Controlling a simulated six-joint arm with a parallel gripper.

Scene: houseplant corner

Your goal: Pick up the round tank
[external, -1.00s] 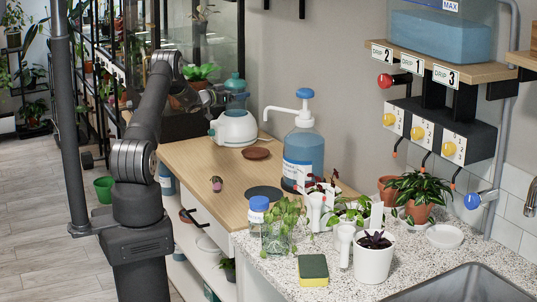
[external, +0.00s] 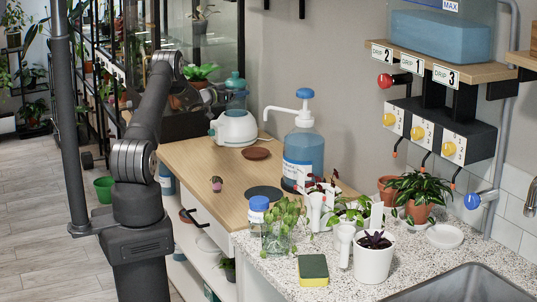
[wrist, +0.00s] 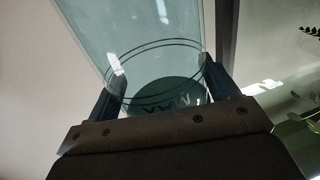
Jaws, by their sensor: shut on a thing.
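The round tank (external: 236,99) is a see-through teal cylinder with a teal top. In the external view it is upright at the white base unit (external: 233,127) at the back of the wooden counter; whether it touches the base cannot be told. In the wrist view the tank (wrist: 155,50) fills the space between the fingers, with dark ring lines and mirrored-looking "MAX" lettering. My gripper (wrist: 160,88) is shut on the tank, one finger on each side of its wall. In the external view my gripper (external: 217,96) is small and partly hidden at the tank's left.
A blue pump bottle (external: 303,150) stands to the right on the counter (external: 200,160). A brown saucer (external: 256,153), a dark round mat (external: 264,193) and a small cactus (external: 216,184) lie nearer. A glass cabinet and shelving stand behind my arm.

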